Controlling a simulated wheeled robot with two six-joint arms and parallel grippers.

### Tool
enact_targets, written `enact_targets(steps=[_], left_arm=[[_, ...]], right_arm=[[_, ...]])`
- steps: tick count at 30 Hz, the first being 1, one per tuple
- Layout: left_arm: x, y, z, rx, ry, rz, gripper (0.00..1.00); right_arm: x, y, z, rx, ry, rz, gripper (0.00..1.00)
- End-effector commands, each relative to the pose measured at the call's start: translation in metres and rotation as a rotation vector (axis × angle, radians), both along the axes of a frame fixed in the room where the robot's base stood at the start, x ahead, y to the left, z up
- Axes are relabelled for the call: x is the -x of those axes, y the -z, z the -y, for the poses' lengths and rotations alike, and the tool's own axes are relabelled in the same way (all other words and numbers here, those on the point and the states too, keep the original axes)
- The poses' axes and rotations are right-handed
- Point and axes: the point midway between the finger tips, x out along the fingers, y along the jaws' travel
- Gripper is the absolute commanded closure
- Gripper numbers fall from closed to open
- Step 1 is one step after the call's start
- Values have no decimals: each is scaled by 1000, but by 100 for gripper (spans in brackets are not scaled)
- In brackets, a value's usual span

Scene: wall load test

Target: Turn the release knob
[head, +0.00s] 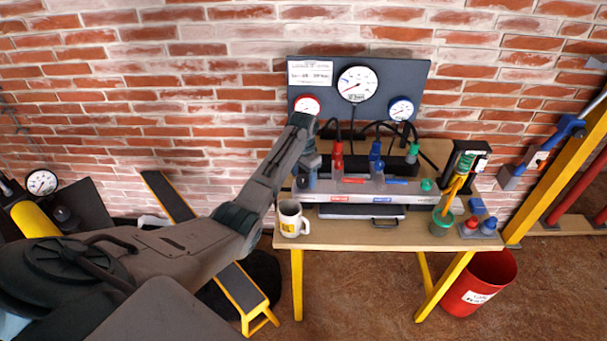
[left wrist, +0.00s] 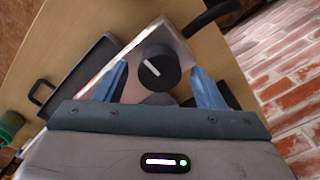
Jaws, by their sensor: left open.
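The release knob (left wrist: 155,68) is round and black with a white pointer line, on a pale metal block (left wrist: 183,48) in the left wrist view. The line slants from upper left to lower right. My left gripper (left wrist: 158,86) is open, with one blue finger on each side of the knob and gaps visible between them. In the head view my left gripper (head: 307,180) is over the left end of the grey manifold (head: 345,186) on the bench, and it hides the knob there. My right gripper is in neither view.
A gauge panel (head: 426,75) stands behind the manifold with hoses in front. A white mug (head: 291,220) stands close to my left gripper on the wooden bench (head: 340,238). A black tray (left wrist: 82,78) lies beside the block. A green cup (head: 441,222) stands at right.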

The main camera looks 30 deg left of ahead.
Motion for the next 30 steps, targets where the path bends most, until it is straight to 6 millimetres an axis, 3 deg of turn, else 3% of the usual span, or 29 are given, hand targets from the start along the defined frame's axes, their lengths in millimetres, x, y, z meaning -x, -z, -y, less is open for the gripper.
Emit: enact_targets(steps=[4,11,15,18,30], left_arm=[[0,5,0,0,0,0,37],[0,6,0,0,0,1,39],[0,6,0,0,0,1,67],[0,6,0,0,0,0,82],[0,2,0,0,-78,-1,82]], right_arm=[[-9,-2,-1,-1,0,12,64],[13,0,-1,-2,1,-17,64],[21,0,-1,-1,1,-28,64],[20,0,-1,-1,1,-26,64],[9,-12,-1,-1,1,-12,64]])
